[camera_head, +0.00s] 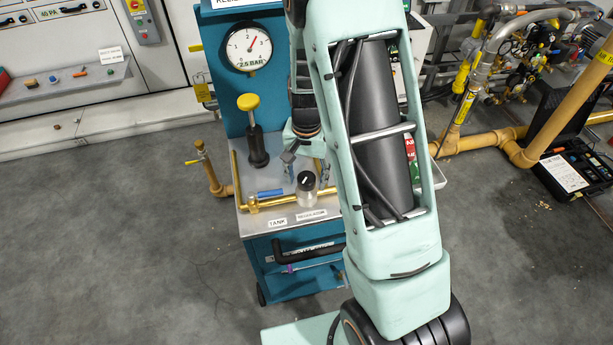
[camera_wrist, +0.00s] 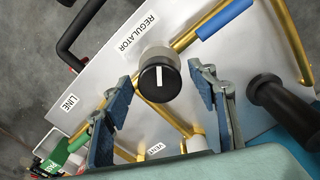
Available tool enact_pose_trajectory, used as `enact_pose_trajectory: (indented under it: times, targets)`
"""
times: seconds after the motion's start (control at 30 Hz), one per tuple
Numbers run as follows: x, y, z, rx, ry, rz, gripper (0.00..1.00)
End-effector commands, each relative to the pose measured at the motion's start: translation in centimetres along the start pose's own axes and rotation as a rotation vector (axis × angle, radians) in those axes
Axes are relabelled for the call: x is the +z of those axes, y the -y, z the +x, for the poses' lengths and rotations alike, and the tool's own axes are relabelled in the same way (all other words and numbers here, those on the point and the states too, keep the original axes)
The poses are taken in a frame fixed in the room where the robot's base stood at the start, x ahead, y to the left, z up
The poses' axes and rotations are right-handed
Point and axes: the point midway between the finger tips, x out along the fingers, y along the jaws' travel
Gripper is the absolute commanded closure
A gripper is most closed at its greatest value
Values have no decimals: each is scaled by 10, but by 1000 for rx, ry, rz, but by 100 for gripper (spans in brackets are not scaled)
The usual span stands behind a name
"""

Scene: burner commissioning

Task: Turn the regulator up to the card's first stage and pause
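The regulator knob (camera_wrist: 160,80) is black with a white pointer line, on a silvery body beside the REGULATOR label (camera_wrist: 136,34). It also shows in the head view (camera_head: 306,181) on the bench top. My gripper (camera_wrist: 160,76) is open, its fingers spread left and right of the knob with gaps visible; how far the tips are above it I cannot tell. In the head view my gripper (camera_head: 304,160) is partly hidden by my arm. The round gauge (camera_head: 249,47) has a red needle pointing up and right, between 2 and 3, above the text "2.5 BAR". I cannot read any stage card.
A yellow-topped black plunger (camera_head: 252,130) stands behind the brass pipe, which carries a blue sleeve (camera_head: 270,193). A black handle (camera_head: 300,256) juts from the bench front. Yellow pipes (camera_head: 470,142) run at right.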

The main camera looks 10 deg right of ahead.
Motion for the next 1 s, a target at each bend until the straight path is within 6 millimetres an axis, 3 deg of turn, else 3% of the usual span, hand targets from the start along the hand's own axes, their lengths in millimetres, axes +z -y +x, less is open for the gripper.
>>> enact_pose_trajectory:
  times: [0.23,0.37,0.8,1.0]
  targets:
    - [0,0,-2,0,-1,0,47]
    - [-1,0,-15,-2,-3,-1,47]
    - [-1,0,-99,-2,-4,-1,47]
    - [0,0,-118,-1,-2,0,47]
